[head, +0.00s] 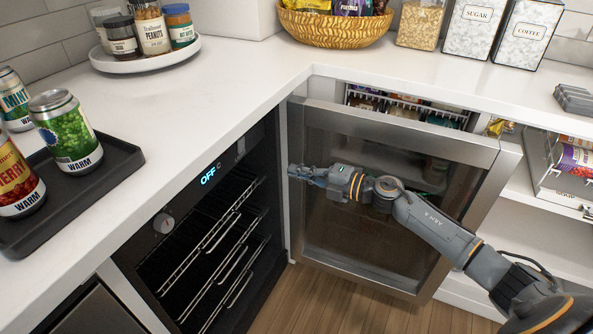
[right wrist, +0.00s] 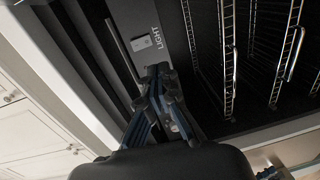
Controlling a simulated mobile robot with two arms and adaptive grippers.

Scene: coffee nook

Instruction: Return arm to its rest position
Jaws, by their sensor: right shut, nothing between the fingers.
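My right arm reaches in from the lower right of the head view. Its gripper (head: 305,174) is shut and empty, in front of the steel-framed glass door (head: 400,130), which stands ajar. In the right wrist view the shut fingers (right wrist: 158,75) point at the black panel of the rack unit, close to a small switch (right wrist: 143,42) marked LIGHT. I cannot tell whether the fingertips touch the panel. My left gripper is not in view.
The black rack unit (head: 212,222) shows OFF and holds wire racks. Above are the white counter (head: 230,85), a dark tray (head: 110,180) with cans, a round tray (head: 150,62) with jars, and a wicker bowl (head: 335,27). An open white shelf (head: 535,230) stands right of the door.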

